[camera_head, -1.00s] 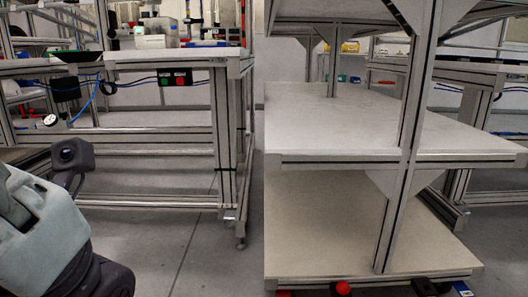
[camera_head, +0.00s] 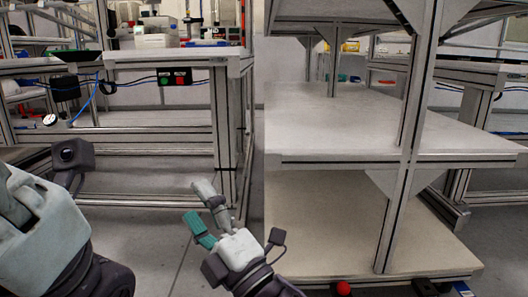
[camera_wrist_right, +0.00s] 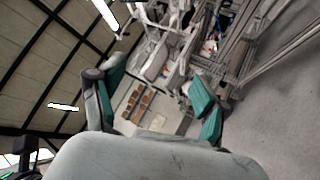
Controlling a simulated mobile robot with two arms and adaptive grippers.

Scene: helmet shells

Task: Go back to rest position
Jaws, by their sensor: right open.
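My right gripper (camera_head: 199,206) shows low in the middle of the head view, its two fingers spread apart with nothing between them. It is in front of the gap between the left bench and the right shelf. In the right wrist view my right gripper (camera_wrist_right: 158,85) also stands open and empty, with teal pads on both sides. Part of my left gripper (camera_head: 48,225) is large at the lower left of the head view; its fingertips are cut off by the frame.
A metal-framed shelf rack (camera_head: 400,160) with bare boards fills the right. A workbench (camera_head: 150,62) with a button box (camera_head: 175,77) stands at the left. Grey floor (camera_head: 185,262) lies between them. A red button (camera_head: 343,288) shows at the bottom edge.

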